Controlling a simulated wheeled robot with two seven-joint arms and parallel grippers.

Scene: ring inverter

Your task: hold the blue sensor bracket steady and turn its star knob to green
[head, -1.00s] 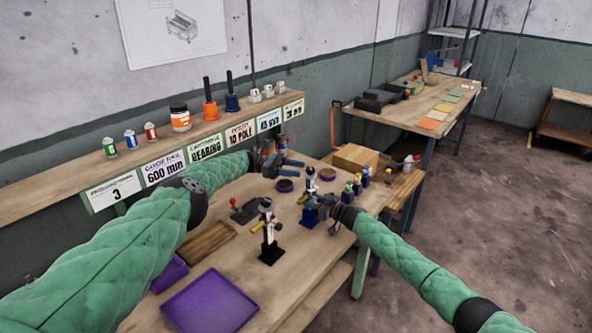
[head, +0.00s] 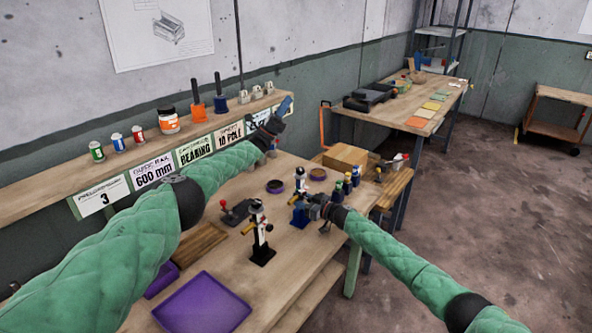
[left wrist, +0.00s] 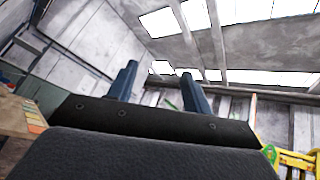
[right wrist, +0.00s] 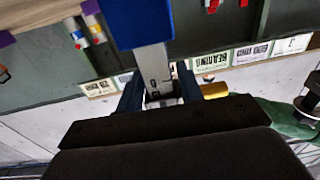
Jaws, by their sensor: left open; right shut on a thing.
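The blue sensor bracket stands on the table, with a blue base (head: 298,217), a pale post and a dark top (head: 300,174). My right gripper (head: 313,206) is shut on its post; the right wrist view shows the grey post (right wrist: 152,62) between the fingers and the blue base (right wrist: 143,20) above. A yellow part (right wrist: 214,90) shows beside the fingers; I cannot tell whether it is the star knob. My left gripper (head: 283,112) is open and empty, raised near the shelf, well apart from the bracket. The left wrist view shows nothing between its fingers (left wrist: 158,80).
A similar bracket with a black base (head: 262,255) stands nearer on the table. A purple tray (head: 203,303), round dishes (head: 275,187) and several small coloured items (head: 345,185) surround it. A labelled shelf (head: 118,178) runs along the wall behind.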

